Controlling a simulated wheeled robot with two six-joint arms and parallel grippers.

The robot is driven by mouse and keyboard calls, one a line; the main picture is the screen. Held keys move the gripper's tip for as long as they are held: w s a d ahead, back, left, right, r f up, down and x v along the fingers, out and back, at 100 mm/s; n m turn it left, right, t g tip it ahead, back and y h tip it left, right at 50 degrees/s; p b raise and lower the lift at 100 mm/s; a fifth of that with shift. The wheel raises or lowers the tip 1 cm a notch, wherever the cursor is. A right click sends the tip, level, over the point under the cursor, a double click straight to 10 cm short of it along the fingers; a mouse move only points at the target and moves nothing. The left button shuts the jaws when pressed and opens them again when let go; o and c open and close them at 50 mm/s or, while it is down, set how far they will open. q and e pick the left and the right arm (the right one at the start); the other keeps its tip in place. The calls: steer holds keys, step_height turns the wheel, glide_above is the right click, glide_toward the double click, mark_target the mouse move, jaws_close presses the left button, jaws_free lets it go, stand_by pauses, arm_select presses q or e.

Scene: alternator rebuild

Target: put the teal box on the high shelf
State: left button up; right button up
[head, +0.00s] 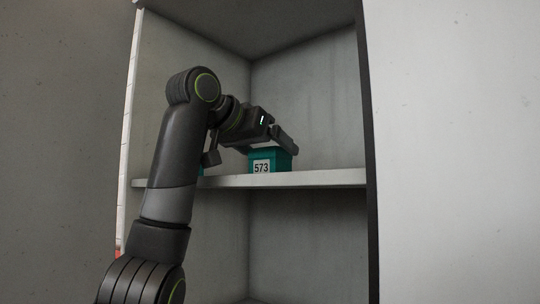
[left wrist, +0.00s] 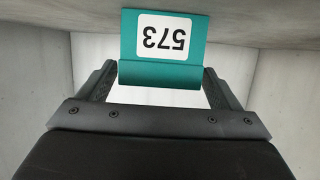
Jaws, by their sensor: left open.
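The teal box (head: 282,160) with a white "573" label stands on the pale shelf board (head: 320,178) inside the cabinet. My left gripper (head: 252,150) is open at the box, and part of it covers the box's top in the head view. In the left wrist view the box (left wrist: 196,60) shows upside down between the fingertips of the open left gripper (left wrist: 160,72), with a gap at the lower part of each side. Whether a finger touches the box I cannot tell. My right gripper is not in view.
Cabinet side walls (head: 340,100) and a top panel (head: 250,22) enclose the shelf. The board is bare to the right of the box.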

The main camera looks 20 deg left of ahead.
arm_select(q)
steer(key=b+v, duration=0.4)
steer(key=v, duration=0.6)
steer(key=shift+f, duration=0.15)
steer(key=shift+s+a+r, duration=0.15)
steer(key=shift+s+r, duration=0.1)
steer(key=shift+s, duration=0.15)
